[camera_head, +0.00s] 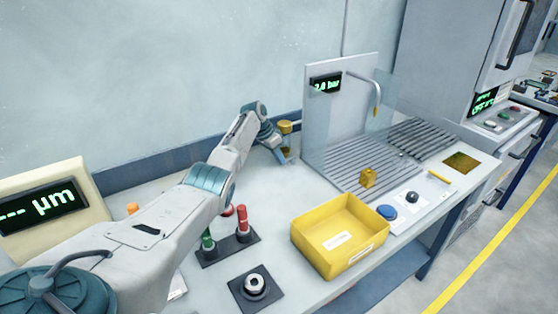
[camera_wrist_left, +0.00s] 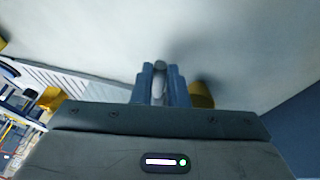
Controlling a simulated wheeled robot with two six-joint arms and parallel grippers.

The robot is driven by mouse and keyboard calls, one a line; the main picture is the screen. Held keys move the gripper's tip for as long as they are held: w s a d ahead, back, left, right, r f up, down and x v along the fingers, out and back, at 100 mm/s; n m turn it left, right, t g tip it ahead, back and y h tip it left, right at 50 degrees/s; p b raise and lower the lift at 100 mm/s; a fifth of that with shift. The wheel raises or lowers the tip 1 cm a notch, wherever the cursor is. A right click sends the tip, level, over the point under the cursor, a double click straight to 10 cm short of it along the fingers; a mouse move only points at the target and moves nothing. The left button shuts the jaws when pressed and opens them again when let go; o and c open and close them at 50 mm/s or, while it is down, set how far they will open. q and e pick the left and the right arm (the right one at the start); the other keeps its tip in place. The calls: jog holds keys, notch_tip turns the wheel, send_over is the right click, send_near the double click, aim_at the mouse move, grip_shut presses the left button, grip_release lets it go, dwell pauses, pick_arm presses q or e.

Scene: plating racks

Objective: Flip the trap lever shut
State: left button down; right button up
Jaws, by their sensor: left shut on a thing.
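My left gripper (camera_head: 286,158) reaches to the back of the bench, just left of the clear screen. In the left wrist view its two blue-grey fingers (camera_wrist_left: 160,88) are close together on a narrow pale grey piece (camera_wrist_left: 158,92), which looks like the trap lever. The fingers hide most of it, so its angle cannot be told. A yellow, round-topped fitting (camera_head: 285,127) stands right behind the gripper; it also shows beside the fingers in the left wrist view (camera_wrist_left: 201,95). My right gripper is not in view.
A clear screen (camera_head: 330,135) and grooved rack (camera_head: 345,165) stand right of the gripper. A yellow bin (camera_head: 313,250), a stand with red and green handles (camera_head: 243,238) and a black-based knob (camera_head: 255,287) are nearer. The gauge display (camera_head: 45,207) is at left.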

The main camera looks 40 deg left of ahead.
pick_arm(q)
jog(key=c, duration=1.4)
grip_release()
jog(key=shift+c, duration=0.2)
jog(key=shift+a+r, duration=0.1)
jog(key=shift+r, duration=0.05)
jog(key=b+v, duration=0.2)
jog(key=v, duration=0.8)
jog(key=shift+r, duration=0.25)
jog(key=shift+s+a, duration=0.1)
jog(key=shift+s, duration=0.05)
